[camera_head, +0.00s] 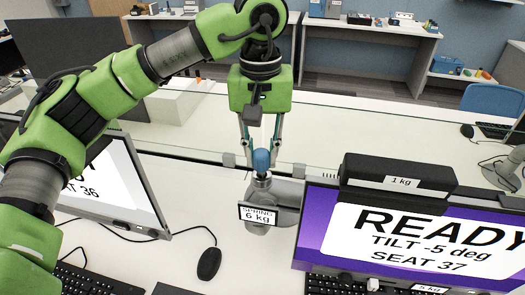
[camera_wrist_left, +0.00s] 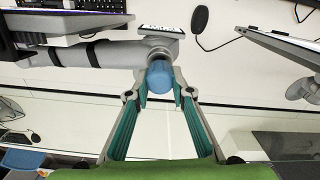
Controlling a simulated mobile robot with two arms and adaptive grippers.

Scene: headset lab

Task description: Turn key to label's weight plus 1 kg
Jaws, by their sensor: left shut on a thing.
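A blue knob-like key (camera_head: 261,160) stands on top of a grey monitor-arm post (camera_head: 262,184). A label (camera_head: 259,214) on the post reads "SPRING 6 kg". My left gripper (camera_wrist_left: 160,80) comes down from above with its fingertips on both sides of the key and is shut on it. The blue key also shows between the fingers in the left wrist view (camera_wrist_left: 159,77). The monitor (camera_head: 430,240) reads "READY, TILT -5 deg, SEAT 37". A small label (camera_head: 428,289) at its lower edge reads "5 kg". A black bar (camera_head: 398,169) on its top edge carries a "1 kg" label (camera_head: 403,183).
Another monitor (camera_head: 105,185) stands at the left, partly behind my left arm. A mouse (camera_head: 209,263) and a keyboard (camera_head: 90,280) lie on the white desk. A glass partition (camera_head: 400,150) runs behind the post.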

